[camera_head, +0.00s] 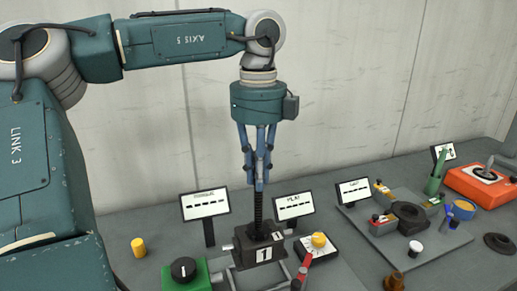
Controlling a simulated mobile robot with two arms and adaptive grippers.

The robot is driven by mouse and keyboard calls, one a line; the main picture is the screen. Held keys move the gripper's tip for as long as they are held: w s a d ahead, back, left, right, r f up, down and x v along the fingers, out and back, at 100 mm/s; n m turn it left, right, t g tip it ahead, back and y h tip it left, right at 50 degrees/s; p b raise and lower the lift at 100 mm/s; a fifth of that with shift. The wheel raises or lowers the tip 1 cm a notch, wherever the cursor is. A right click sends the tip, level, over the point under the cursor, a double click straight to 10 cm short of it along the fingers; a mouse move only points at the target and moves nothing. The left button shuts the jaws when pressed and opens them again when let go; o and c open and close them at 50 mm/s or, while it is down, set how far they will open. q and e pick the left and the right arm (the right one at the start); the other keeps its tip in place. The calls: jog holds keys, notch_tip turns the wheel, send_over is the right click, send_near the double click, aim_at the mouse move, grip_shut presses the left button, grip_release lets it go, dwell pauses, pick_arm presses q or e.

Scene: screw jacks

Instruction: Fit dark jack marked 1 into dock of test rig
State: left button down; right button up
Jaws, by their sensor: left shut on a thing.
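The dark jack marked 1 (262,255) is a black block with white labels bearing a "1" and a dark threaded spindle (259,212) rising from it. It looks upright, at the lower middle of the head view. My left gripper (259,186) points straight down above it, its blue fingers shut on the top of the spindle. The fingers hide the spindle's upper end. Grey bars show beside and below the jack; I cannot tell whether they are the rig's dock, nor whether the jack's base is seated or raised. My right gripper is not in view.
A green box with a black knob (183,270) stands left of the jack. A white box with a yellow knob (318,244) and a red handle (304,271) stand right. Display signs (205,204) stand behind. A grey board (440,240) with several parts lies farther right.

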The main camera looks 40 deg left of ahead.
aim_at(259, 207)
pick_arm(q)
notch_tip(259, 207, down, 6)
jog(key=shift+d+r+p, duration=0.1)
jog(key=shift+r+p, duration=0.1)
jog(key=shift+p, duration=0.2)
notch_tip(259, 207, down, 3)
jog(key=shift+w+f, duration=0.1)
jog(key=c, duration=2.1)
grip_release()
jog(key=shift+f, duration=0.25)
jog(key=o, duration=0.4)
jog(key=shift+s, duration=0.2)
jog(key=shift+s+r, duration=0.1)
jog(key=shift+r, duration=0.05)
jog(key=shift+r, duration=0.1)
